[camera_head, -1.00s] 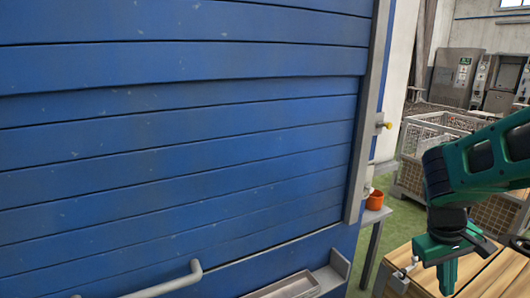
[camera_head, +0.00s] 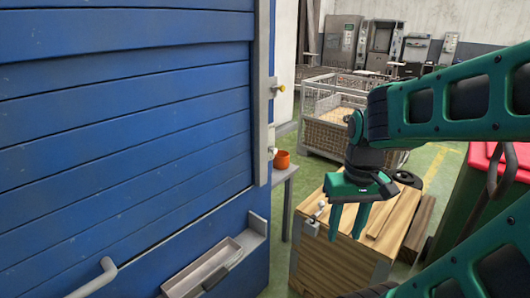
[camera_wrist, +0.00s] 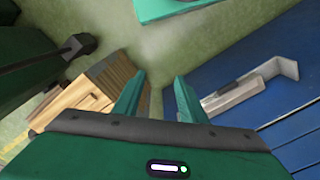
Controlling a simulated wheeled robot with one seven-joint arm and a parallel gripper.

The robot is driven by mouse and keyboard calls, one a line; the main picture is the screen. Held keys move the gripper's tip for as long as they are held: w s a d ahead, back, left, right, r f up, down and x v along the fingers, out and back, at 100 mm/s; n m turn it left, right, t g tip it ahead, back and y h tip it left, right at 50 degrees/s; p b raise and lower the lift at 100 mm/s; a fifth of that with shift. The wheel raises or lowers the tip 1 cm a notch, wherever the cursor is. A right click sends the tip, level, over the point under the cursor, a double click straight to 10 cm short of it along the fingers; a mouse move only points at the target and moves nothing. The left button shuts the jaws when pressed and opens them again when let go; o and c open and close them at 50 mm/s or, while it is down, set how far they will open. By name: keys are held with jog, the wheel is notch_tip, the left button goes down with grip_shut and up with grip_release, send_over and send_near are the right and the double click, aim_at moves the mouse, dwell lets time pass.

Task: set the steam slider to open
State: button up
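I cannot make out a steam slider in either view. My gripper (camera_head: 346,232) is green and points down in front of the wooden crate, to the right of the blue slatted wall (camera_head: 120,130). In the wrist view my gripper (camera_wrist: 158,98) has its two fingers apart with nothing between them. A small yellow-tipped knob (camera_head: 281,88) sticks out from the grey post at the wall's right edge. What it is for cannot be told.
A grey tray (camera_head: 183,284) and a grey handle bar (camera_head: 97,280) are on the blue wall. An orange cup (camera_head: 282,159) stands on a small shelf. The wooden crate (camera_head: 335,270) stands below my gripper. A red-topped green bin (camera_head: 490,175) is at right. Green floor shows between.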

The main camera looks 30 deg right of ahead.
jog(key=w+f+n+t+y, duration=0.1)
jog(key=w+f+n, duration=0.3)
jog(key=w, duration=0.4)
jog(key=w+f+n+t+y, duration=0.1)
jog(key=w+f+n+y, duration=0.15)
jog(key=w, duration=0.55)
jog(key=n+t+y, duration=0.2)
jog(key=t, duration=1.3)
send_near(276, 151)
jog(key=x, duration=0.7)
jog(key=shift+w+a, duration=0.2)
jog(key=shift+w, duration=0.2)
